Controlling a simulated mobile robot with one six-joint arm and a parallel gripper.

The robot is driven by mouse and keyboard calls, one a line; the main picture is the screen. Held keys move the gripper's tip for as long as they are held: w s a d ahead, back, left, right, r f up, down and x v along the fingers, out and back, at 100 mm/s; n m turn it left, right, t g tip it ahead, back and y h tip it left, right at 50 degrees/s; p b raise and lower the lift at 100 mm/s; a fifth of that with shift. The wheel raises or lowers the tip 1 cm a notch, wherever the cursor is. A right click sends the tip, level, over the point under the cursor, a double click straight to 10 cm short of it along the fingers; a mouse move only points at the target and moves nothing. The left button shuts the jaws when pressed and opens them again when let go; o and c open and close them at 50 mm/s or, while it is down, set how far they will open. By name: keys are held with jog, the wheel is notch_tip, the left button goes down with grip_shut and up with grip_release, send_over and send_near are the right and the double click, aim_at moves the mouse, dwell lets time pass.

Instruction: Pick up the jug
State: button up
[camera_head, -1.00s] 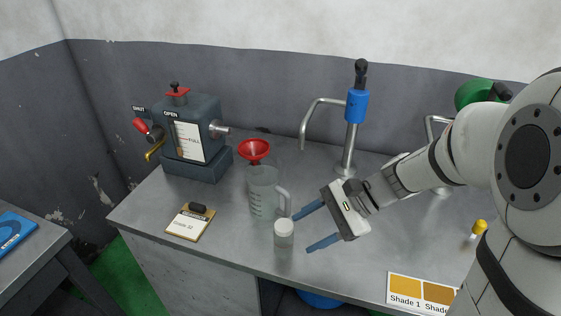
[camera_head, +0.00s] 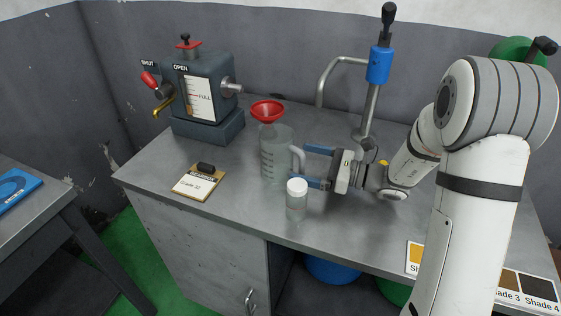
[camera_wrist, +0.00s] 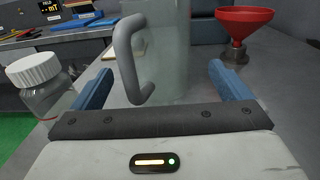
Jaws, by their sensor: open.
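The clear jug (camera_head: 274,155) with graduation marks stands upright on the grey bench, its handle turned right toward my gripper. My gripper (camera_head: 312,167) is open, its blue fingers pointing left at the jug's handle side. In the wrist view the jug (camera_wrist: 165,50) is straight ahead, and its grey handle (camera_wrist: 128,60) lies between the two fingers of my gripper (camera_wrist: 160,88), left of the middle. The fingers look apart from the handle; I cannot tell the exact gap.
A white-capped clear jar (camera_head: 296,203) stands just in front of the near finger; it shows left in the wrist view (camera_wrist: 42,85). A red funnel (camera_head: 267,110) is behind the jug.

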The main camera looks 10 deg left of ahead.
aim_at(292, 160)
jog(key=a, duration=0.3)
jog(key=w+a, duration=0.1)
jog(key=a, duration=0.1)
jog(key=shift+a+f, duration=0.1)
jog(key=shift+a, duration=0.1)
jog(key=shift+s, duration=0.1)
jog(key=c, duration=1.1)
